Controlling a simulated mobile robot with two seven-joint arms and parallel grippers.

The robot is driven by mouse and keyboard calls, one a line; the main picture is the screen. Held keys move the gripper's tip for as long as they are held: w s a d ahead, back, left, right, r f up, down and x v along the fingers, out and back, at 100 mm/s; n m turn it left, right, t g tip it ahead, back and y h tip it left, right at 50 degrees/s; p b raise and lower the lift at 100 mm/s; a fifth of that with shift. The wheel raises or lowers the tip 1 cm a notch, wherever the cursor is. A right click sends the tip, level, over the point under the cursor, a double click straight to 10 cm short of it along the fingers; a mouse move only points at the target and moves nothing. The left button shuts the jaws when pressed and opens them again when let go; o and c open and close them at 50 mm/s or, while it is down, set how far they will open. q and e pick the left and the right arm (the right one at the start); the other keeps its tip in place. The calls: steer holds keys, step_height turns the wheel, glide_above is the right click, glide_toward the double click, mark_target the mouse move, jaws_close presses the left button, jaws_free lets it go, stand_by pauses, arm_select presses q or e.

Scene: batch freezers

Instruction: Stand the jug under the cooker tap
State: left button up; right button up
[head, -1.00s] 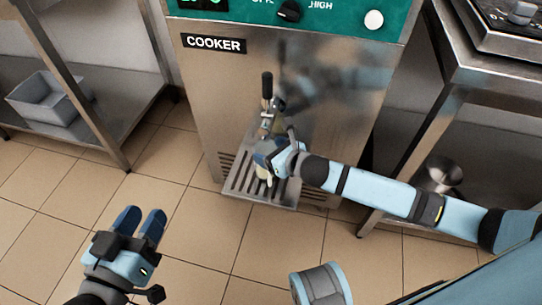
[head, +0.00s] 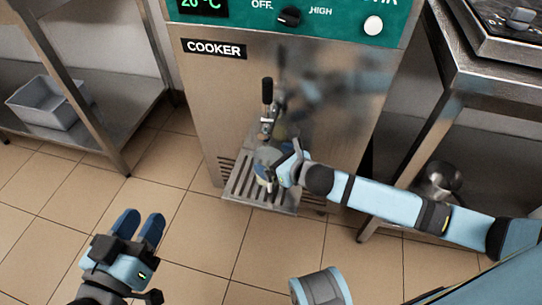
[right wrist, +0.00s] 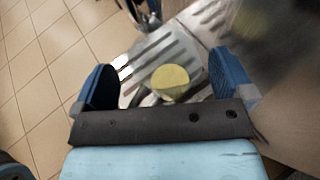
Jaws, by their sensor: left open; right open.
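The jug (head: 264,159), small and greyish, is on the slotted drip tray (head: 243,186) at the foot of the cooker, below the tap (head: 267,112) with its black lever. In the right wrist view a round yellow patch (right wrist: 170,82) shows inside a pale, see-through shape between my fingers, probably the jug. My right gripper (head: 281,166) is low beside the jug, open, with blue fingers on either side of it in the wrist view (right wrist: 165,85). It hides part of the jug. My left gripper (head: 138,222) is open and empty, over the floor.
The cooker (head: 225,100) has a green panel with a knob. A steel shelf with a grey bin (head: 45,103) stands at the left. A steel table with a metal pot (head: 438,180) on its lower shelf stands at the right. Tiled floor is clear in front.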

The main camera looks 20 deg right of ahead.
steer(key=p+v, duration=0.3)
steer(key=v, duration=0.7)
steer(key=s+a+r+m+y, duration=0.3)
steer(key=s+a+r+m, duration=0.35)
steer(key=a+m, duration=0.6)
arm_select(q)
steer(key=shift+n+t, duration=0.5)
steer(key=shift+t, duration=0.4)
steer(key=r, duration=0.4)
steer(key=shift+s+r, duration=0.2)
steer(key=shift+r, duration=0.05)
arm_select(e)
steer(key=s+r+m+t, duration=0.1)
steer(key=r+m, duration=0.4)
steer(key=m, duration=0.7)
steer(key=s+d+r+m+t, duration=0.1)
steer(key=r+m, duration=0.5)
steer(key=m, duration=0.7)
steer(key=shift+s+d+r+t+y, duration=0.3)
steer(key=shift+s+t, duration=0.35)
steer(key=shift+t, duration=0.25)
